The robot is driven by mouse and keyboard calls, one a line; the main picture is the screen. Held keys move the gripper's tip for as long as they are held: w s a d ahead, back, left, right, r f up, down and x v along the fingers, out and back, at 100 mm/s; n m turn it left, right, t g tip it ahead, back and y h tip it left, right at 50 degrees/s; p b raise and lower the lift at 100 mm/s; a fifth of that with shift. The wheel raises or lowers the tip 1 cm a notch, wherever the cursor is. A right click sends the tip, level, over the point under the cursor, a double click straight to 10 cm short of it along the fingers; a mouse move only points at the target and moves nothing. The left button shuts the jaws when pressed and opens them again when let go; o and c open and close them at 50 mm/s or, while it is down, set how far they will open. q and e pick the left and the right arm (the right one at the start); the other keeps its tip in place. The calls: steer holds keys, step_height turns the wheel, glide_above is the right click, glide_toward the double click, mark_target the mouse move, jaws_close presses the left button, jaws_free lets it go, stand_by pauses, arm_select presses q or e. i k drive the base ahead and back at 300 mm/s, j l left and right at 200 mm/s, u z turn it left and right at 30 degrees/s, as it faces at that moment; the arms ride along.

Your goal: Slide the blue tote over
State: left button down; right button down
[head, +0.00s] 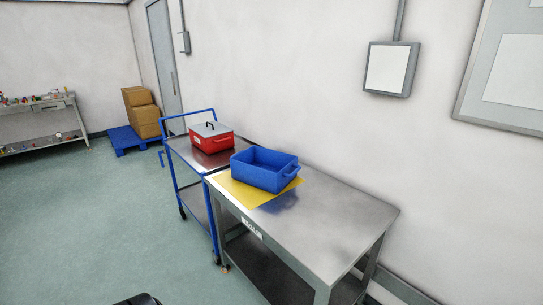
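The blue tote (264,178) is an open box with handles at its ends. It stands upright on the left part of a steel table (345,222), partly over a yellow mat (233,190) that shows at its left and front. The tote looks empty inside, though its near wall hides part of the floor. No gripper shows in the head view, so nothing is seen touching the tote.
A blue-framed cart (176,149) stands against the table's left end, carrying a red box (203,142) with a grey lid. The table's right part is bare. Cardboard boxes (146,122) sit on a blue pallet (125,142) at the back left. Floor on the left is clear.

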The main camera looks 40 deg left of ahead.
mark_target(264, 168)
steer(key=j+z, duration=0.15)
steer(key=j, duration=1.1)
steer(key=j+z, duration=0.2)
steer(key=j, duration=1.1)
steer(key=j+z, duration=0.15)
steer(key=j, duration=1.1)
